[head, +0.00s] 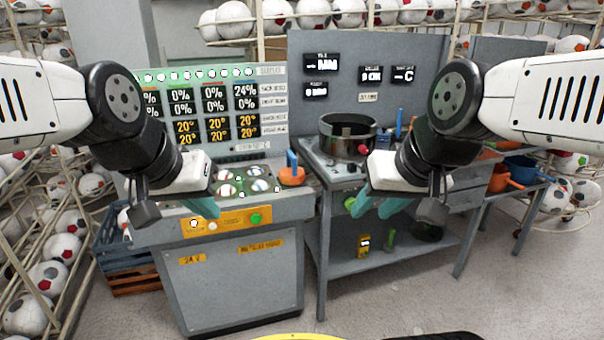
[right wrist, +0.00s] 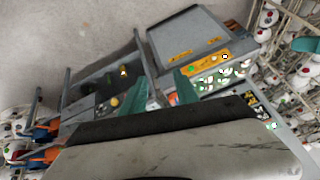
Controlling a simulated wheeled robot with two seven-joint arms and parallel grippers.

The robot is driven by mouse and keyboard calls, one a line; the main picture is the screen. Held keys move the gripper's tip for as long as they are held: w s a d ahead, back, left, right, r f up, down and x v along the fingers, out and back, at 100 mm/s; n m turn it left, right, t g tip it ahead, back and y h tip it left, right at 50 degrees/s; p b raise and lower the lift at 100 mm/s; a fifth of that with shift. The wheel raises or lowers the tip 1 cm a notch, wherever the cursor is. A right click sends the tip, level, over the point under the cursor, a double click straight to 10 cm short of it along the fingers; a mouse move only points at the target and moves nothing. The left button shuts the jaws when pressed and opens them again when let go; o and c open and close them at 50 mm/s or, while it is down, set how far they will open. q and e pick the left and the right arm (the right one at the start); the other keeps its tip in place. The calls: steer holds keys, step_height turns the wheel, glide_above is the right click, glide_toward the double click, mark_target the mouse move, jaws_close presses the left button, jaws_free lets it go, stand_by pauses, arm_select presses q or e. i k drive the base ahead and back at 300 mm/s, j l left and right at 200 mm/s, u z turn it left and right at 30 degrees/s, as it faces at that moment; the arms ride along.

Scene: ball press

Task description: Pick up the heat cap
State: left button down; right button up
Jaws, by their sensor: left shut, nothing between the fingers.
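An orange round piece with an upright blue handle (head: 291,172), which looks like the heat cap, sits on the right end of the grey console top (head: 293,206). My left gripper (head: 205,208) is shut and empty in front of the console, left of the orange piece and apart from it. My right gripper (head: 374,207) is open and empty in front of the workbench, right of the orange piece. Its two teal fingers show apart in the right wrist view (right wrist: 160,92).
A round metal pot (head: 347,137) stands on the grey workbench (head: 330,172). Orange and blue pans (head: 520,172) lie on a side table at right. Ball racks (head: 50,260) stand at left. A blue crate (head: 115,240) is beside the console. The floor in front is clear.

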mark_target(292, 175)
steer(key=i+u, duration=0.2)
steer(key=i, duration=0.45)
steer(key=i+l+u, duration=0.25)
steer(key=i, duration=0.45)
steer(key=j, duration=0.1)
